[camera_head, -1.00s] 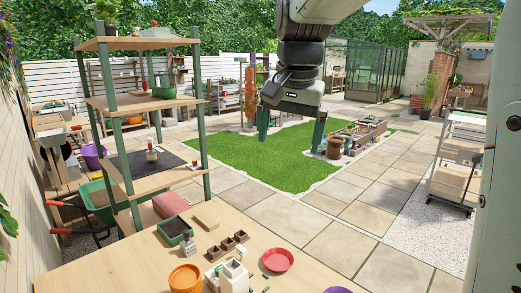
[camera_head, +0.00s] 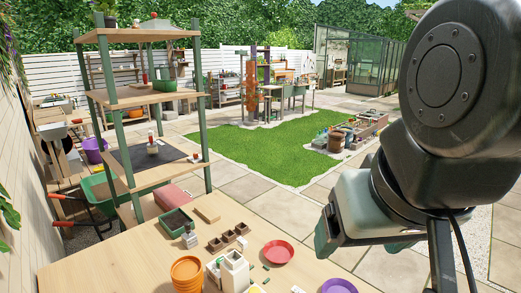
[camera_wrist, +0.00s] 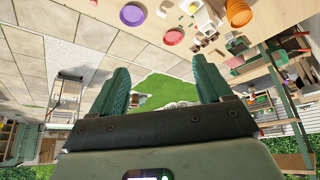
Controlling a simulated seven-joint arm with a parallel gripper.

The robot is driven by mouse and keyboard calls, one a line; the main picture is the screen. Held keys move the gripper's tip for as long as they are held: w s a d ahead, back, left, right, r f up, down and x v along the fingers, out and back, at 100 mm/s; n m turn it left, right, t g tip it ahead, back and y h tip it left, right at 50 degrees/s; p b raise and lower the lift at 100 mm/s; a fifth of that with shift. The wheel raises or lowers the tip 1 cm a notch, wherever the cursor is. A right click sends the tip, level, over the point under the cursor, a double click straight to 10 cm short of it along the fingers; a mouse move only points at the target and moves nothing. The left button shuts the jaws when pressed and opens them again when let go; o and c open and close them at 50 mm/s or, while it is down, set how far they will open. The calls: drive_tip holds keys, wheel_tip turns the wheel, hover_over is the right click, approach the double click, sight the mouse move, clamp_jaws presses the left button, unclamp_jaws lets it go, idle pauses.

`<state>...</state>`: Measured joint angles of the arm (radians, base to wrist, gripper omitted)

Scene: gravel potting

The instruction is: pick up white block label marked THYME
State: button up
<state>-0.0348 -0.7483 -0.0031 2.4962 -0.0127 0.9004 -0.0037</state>
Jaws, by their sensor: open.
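No THYME lettering is readable in either view, so I cannot tell which white piece is the label. In the head view, a small white block (camera_head: 189,240) stands by the dark-filled green tray (camera_head: 175,221). Another small white piece (camera_head: 297,289) lies at the table's front edge, partly cut off. My gripper (camera_head: 364,243) hangs at the right, apart from the table and its objects. In the wrist view my gripper (camera_wrist: 161,66) has its two green fingers wide apart with nothing between them; lawn and paving show beyond.
The wooden table (camera_head: 120,262) holds a white container (camera_head: 234,272), orange pots (camera_head: 187,271), a red saucer (camera_head: 278,252), a purple saucer (camera_head: 338,286) and several small brown pots (camera_head: 229,238). A shelf unit (camera_head: 150,95) rises behind its left side. Open paving lies right of the table.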

sight(239, 243)
drive_tip(key=c, duration=0.4)
drive_tip(key=shift+c, duration=0.2)
drive_tip(key=w+a+f+m+g+y, duration=0.1)
drive_tip(key=w+a+f+m+y, duration=0.35)
drive_tip(key=w, duration=0.45)
drive_tip(key=w+a+f+m+g+y, duration=0.1)
drive_tip(key=w+a+f+m+y, duration=0.25)
drive_tip(key=w+a, duration=0.35)
drive_tip(key=w+a+f+m+g+y, duration=0.1)
drive_tip(key=w+a+f+m+y, duration=0.3)
drive_tip(key=w, duration=0.6)
drive_tip(key=w+d+f+m+t, duration=0.1)
drive_tip(key=w+f+m, duration=0.3)
drive_tip(key=f, duration=0.5)
drive_tip(key=w+d+f+m+t+h, duration=0.1)
drive_tip(key=w+f+m+t, duration=0.2)
drive_tip(key=f+m, duration=0.3)
drive_tip(key=w+d+f+m+t+h, duration=0.1)
drive_tip(key=w+f+m+t, duration=0.2)
drive_tip(key=f, duration=0.9)
drive_tip(key=shift+w+d+f+m, duration=0.1)
drive_tip(key=shift+w+d+m, duration=0.05)
drive_tip(key=shift+w+m, duration=1.05)
drive_tip(key=shift+h, duration=0.3)
drive_tip(key=x, duration=0.5)
drive_tip(key=shift+d+f, duration=0.1)
drive_tip(key=shift+f, duration=0.3)
drive_tip(key=shift+x, duration=2.9)
